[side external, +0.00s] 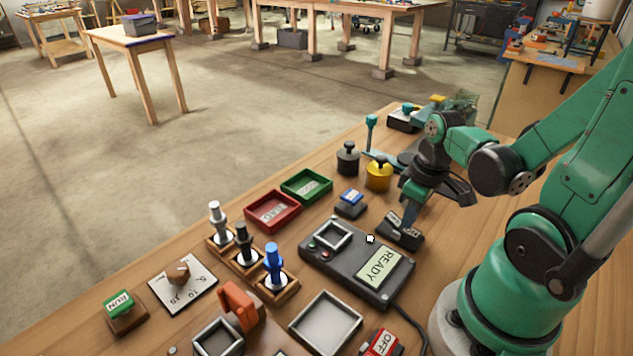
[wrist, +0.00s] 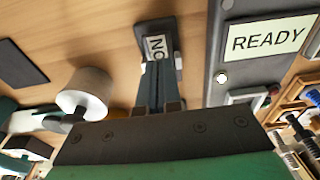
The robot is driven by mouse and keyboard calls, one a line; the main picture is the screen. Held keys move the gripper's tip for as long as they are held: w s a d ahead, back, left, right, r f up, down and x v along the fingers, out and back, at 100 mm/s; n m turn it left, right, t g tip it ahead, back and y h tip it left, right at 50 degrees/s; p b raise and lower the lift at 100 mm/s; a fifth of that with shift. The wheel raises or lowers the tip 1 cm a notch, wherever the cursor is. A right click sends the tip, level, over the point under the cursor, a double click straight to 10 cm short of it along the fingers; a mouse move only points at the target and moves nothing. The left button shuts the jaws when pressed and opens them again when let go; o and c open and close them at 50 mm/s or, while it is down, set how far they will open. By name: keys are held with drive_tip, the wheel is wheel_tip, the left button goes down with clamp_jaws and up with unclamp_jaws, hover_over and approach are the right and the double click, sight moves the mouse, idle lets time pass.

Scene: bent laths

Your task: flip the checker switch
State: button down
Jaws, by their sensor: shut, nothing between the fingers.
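The checker is a dark grey box with a lit display reading READY (side external: 376,268); it also shows in the wrist view (wrist: 268,37). Beside it, a small black switch block (side external: 413,240) has a pale label, partly hidden, whose letters look like ON or NO; the block also shows in the wrist view (wrist: 142,32). My gripper (side external: 407,224) is shut and empty, pointing down at this block. In the wrist view its fingertips (wrist: 158,66) overlap the label's near edge; I cannot tell whether they touch it.
A red OFF block (side external: 382,343) sits at the front edge of the view. A blue-topped block (side external: 350,203), a yellow weight (side external: 378,175) and a black weight (side external: 347,159) stand close behind. Red (side external: 272,212) and green (side external: 306,185) trays lie further left. A black cable runs from the checker.

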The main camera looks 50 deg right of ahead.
drive_tip(key=shift+w+r, duration=0.1)
idle(0.3)
drive_tip(key=shift+r, duration=0.8)
wheel_tip(320, 180, up, 3)
drive_tip(key=shift+f, duration=0.2)
drive_tip(key=s+r, duration=0.5)
drive_tip(key=r, duration=0.3)
drive_tip(key=shift+s+r, duration=0.15)
